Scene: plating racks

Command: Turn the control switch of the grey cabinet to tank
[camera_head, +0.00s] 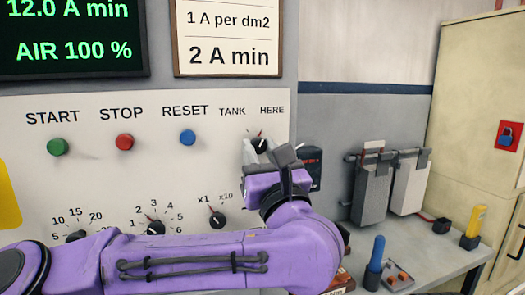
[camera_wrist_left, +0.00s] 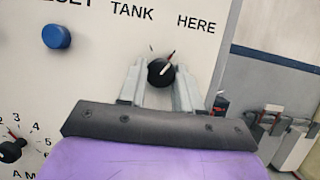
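The control switch (camera_head: 259,145) is a round black knob on the pale cabinet panel (camera_head: 100,172), below the labels TANK and HERE. It also shows in the left wrist view (camera_wrist_left: 160,73), where its red-and-white pointer leans up and right, toward the HERE side. My left gripper (camera_head: 256,152) is at the switch, its grey fingers on either side of the knob in the left wrist view (camera_wrist_left: 160,85). The fingers are apart, with what looks like a small gap beside the knob; contact is unclear. My right gripper is not in view.
Green START (camera_head: 57,147), red STOP (camera_head: 124,141) and blue RESET (camera_head: 187,137) buttons are left of the switch. Several dials lie below, near my left arm. A bench (camera_head: 425,268) on the right holds tools; a cream cabinet (camera_head: 475,120) stands beyond.

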